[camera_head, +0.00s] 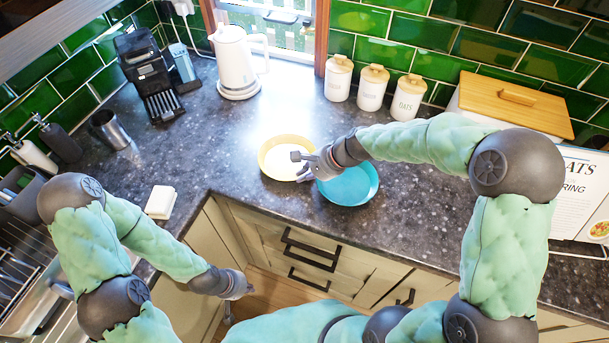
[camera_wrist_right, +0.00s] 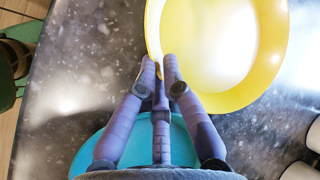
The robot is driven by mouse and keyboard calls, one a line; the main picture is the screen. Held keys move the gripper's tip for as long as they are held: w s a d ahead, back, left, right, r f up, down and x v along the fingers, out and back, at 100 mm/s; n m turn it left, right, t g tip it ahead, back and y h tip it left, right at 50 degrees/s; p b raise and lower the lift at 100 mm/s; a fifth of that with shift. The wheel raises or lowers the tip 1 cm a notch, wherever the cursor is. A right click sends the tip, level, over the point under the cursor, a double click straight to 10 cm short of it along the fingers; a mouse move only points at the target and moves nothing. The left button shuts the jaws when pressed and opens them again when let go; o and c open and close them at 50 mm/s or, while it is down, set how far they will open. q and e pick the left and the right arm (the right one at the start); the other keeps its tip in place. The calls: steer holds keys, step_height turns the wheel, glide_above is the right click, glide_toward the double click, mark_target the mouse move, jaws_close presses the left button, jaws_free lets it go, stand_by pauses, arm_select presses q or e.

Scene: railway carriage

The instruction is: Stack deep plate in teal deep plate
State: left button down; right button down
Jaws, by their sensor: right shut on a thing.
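A yellow deep plate (camera_head: 273,143) lies on the dark counter, and it fills the upper right of the right wrist view (camera_wrist_right: 275,75). A teal deep plate (camera_head: 355,188) sits just to its right, partly under my right gripper; its rim shows below the fingers in the right wrist view (camera_wrist_right: 88,152). My right gripper (camera_head: 303,166) is shut on the near rim of the yellow plate, with its fingertips (camera_wrist_right: 164,75) at the rim. I cannot tell whether the plate is lifted. My left gripper (camera_head: 240,290) hangs in front of the cabinets, away from both plates; its fingers are too small to judge.
A white kettle (camera_head: 235,62) and a black coffee machine (camera_head: 147,75) stand at the back left. Several white canisters (camera_head: 372,88) and a wooden-lidded box (camera_head: 515,98) stand along the back wall. A white block (camera_head: 161,202) lies on the left counter. Counter behind the plates is clear.

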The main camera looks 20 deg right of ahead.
steer(key=shift+f, duration=0.1)
steer(key=c, duration=1.7)
jaws_free()
